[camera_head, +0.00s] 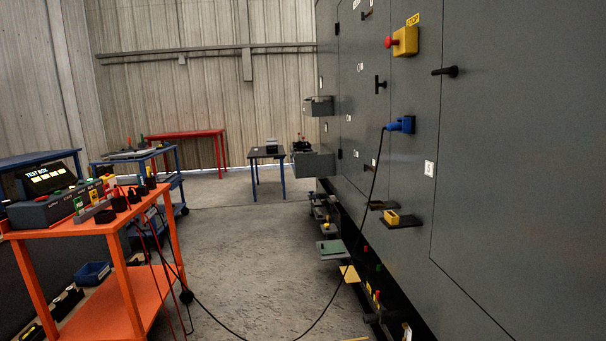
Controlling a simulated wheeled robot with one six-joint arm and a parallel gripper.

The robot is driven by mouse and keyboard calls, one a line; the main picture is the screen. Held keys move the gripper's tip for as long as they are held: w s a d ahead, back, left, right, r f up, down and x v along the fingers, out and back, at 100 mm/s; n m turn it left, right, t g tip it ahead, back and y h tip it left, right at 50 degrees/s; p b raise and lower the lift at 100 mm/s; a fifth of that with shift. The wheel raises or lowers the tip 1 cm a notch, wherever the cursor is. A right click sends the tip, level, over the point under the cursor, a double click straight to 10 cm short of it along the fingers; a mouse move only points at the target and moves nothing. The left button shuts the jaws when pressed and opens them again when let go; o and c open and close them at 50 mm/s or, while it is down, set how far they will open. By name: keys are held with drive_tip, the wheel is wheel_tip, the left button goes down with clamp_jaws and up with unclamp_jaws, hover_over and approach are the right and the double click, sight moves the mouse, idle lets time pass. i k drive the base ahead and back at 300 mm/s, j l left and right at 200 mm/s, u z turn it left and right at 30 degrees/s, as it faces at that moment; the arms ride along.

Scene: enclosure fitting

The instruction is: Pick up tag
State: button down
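No piece in view is plainly marked as the tag, and I cannot tell which one it is. A small white label-like piece (430,168) is on the grey cabinet front at right. A flat yellow piece (349,273) sits low beside the cabinet. My gripper is not in view.
The grey cabinet (480,130) fills the right, with a yellow-and-red stop button (405,42), blue plug (401,125) and small shelves. A black cable (325,300) hangs across to the orange cart (120,225). Concrete floor (235,240) between them is mostly clear.

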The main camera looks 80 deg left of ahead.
sight(78, 203)
drive_tip(key=u, duration=0.5)
drive_tip(key=j+u, duration=0.1)
drive_tip(key=u, duration=0.9)
drive_tip(key=i+u, duration=0.1)
drive_tip(key=u, duration=0.85)
drive_tip(key=i+u, duration=0.2)
drive_tip(key=u, duration=0.2)
drive_tip(key=i+l+u, duration=0.1)
drive_tip(key=u, duration=0.3)
drive_tip(key=i+l+u, duration=0.15)
drive_tip(key=u, duration=0.25)
drive_tip(key=i+l+u, duration=0.15)
drive_tip(key=u, duration=0.25)
drive_tip(key=i+l+u, duration=0.1)
drive_tip(key=l, duration=0.2)
drive_tip(key=i+l, duration=0.2)
drive_tip(key=l, duration=0.15)
drive_tip(key=i+l+u, duration=0.15)
drive_tip(key=l, duration=0.15)
drive_tip(key=i+l+u, duration=0.1)
drive_tip(key=l, duration=0.25)
